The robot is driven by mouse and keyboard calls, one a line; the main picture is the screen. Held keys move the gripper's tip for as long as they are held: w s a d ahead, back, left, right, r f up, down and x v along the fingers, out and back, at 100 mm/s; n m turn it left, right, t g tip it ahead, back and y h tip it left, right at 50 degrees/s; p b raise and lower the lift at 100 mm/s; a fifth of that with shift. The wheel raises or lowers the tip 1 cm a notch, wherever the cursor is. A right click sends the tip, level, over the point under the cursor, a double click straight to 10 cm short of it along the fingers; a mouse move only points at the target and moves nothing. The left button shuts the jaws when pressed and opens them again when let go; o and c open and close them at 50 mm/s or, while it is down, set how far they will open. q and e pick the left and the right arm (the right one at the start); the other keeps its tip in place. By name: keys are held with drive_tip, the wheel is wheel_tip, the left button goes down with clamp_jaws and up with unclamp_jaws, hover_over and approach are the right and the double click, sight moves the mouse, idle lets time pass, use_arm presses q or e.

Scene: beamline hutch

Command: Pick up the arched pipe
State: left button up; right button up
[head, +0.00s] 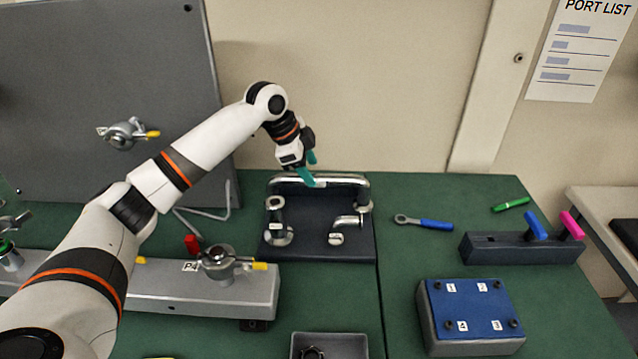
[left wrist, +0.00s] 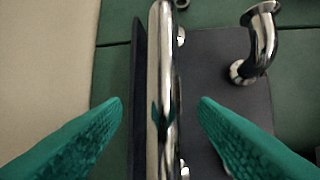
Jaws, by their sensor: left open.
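The arched pipe (head: 345,179) is a long shiny metal tube along the back edge of a dark tray (head: 315,222), its right end bending down to a flange. My left gripper (head: 310,169) is over the middle of this pipe, pointing down, with teal fingers open. In the left wrist view the pipe (left wrist: 160,70) runs lengthwise between the two open fingertips (left wrist: 160,106), with a gap on both sides. Neither finger visibly touches it. The height of the fingertips over the pipe is hard to tell. My right gripper does not show.
The tray also holds a short straight pipe (head: 276,220) and a bent elbow pipe (head: 346,223). A grey block with a clamp (head: 220,264) stands at left. A blue-handled wrench (head: 424,223), a blue-topped box (head: 470,308) and a dark tool rack (head: 510,249) are to the right.

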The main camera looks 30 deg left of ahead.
sight(314, 175)
use_arm(q)
drive_tip(key=p+x, duration=0.1)
drive_tip(key=x, duration=0.3)
drive_tip(key=shift+s+d+f, duration=0.1)
drive_tip(key=shift+f, duration=0.45)
drive_tip(key=shift+r, duration=0.1)
drive_tip(key=c, duration=1.1)
drive_tip(key=r, duration=0.5)
drive_tip(key=r+b, duration=0.1)
drive_tip(key=r, duration=0.4)
drive_tip(key=shift+w, duration=0.2)
drive_tip(key=shift+c, duration=0.3)
